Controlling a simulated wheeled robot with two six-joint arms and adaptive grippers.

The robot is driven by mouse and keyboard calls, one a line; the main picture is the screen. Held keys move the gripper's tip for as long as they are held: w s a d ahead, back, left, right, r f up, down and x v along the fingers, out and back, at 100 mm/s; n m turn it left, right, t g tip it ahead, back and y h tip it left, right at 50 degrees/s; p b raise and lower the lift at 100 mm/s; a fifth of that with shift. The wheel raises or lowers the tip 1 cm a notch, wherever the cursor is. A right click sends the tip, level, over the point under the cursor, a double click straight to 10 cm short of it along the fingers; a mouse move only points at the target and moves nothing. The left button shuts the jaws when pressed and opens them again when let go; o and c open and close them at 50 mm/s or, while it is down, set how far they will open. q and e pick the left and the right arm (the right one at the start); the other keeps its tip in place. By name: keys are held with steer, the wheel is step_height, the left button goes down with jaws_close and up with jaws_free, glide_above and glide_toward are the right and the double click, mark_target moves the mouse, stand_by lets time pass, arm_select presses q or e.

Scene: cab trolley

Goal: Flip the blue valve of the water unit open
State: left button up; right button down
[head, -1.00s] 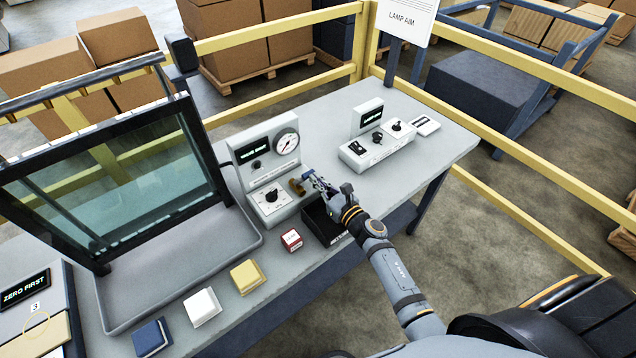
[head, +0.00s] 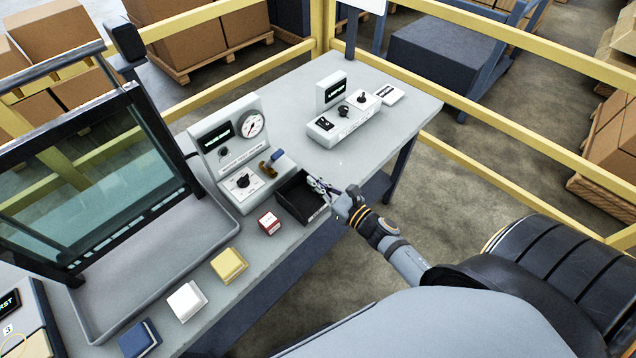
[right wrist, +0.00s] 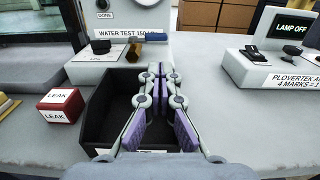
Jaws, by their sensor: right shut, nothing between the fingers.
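The water unit (head: 228,150) is a pale box with a round gauge (head: 252,124), a small lit display and a black knob (head: 243,181). On its right side is a brass valve body (head: 266,169) with a blue handle (head: 277,155). In the right wrist view the blue handle (right wrist: 153,37) lies roughly level, pointing right from the brass body (right wrist: 133,52). My right gripper (head: 314,183) is shut and empty, over the right side of the black open bin, apart from the valve; its fingertips (right wrist: 160,70) show in the right wrist view. My left gripper is not in view.
The black bin (head: 286,207) stands in front of the valve. A red LEAK block (head: 269,222) is beside it. Yellow, white and blue blocks line the front edge. A lamp unit (head: 340,118) stands farther back right. The table between is clear.

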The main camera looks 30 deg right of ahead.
steer(key=shift+s+d, duration=0.15)
steer(key=shift+s, duration=0.15)
steer(key=r+g+p, duration=0.1)
steer(key=p, duration=0.1)
steer(key=s+d+r+g+p, duration=0.1)
steer(key=p, duration=0.1)
steer(key=r+g+p, duration=0.1)
steer(key=r+p, duration=0.1)
steer(key=shift+s+d+n+g, duration=0.15)
steer(key=shift+s+n+g, duration=0.2)
steer(key=shift+n+g, duration=0.05)
steer(key=shift+w, duration=0.15)
steer(key=p, duration=0.2)
glide_toward(274, 158)
steer(key=w+f, duration=0.1)
steer(key=w, duration=0.3)
steer(key=w+f, duration=0.1)
steer(key=w, duration=0.1)
steer(key=shift+a+f, duration=0.35)
steer(key=shift+d, duration=0.1)
